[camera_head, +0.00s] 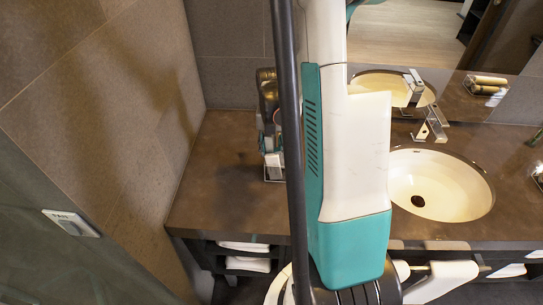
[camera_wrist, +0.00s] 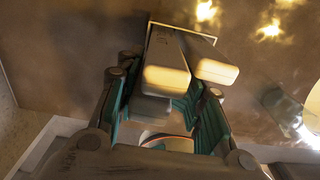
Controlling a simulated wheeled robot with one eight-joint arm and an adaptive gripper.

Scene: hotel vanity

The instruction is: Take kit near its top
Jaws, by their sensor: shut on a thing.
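Box-shaped kits stand close together in a pale-rimmed tray (camera_wrist: 209,34) in the wrist view. The nearer left kit (camera_wrist: 166,78) shows a pale, lit top end, and a second kit (camera_wrist: 214,70) is just to its right. My gripper (camera_wrist: 160,100) is shut on the left kit near its top, with teal-lined fingers on both sides. A darker block shows below it, partly hidden by the fingers. In the head view my gripper (camera_head: 268,115) is at the left of the brown counter, above the tray (camera_head: 273,178), largely hidden behind my arm.
The brown counter (camera_head: 225,205) is clear left of the tray. A cream sink (camera_head: 440,185) with a chrome faucet (camera_head: 430,127) is to the right. A tiled wall (camera_head: 100,100) bounds the left. White towels (camera_head: 247,263) lie on a shelf below.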

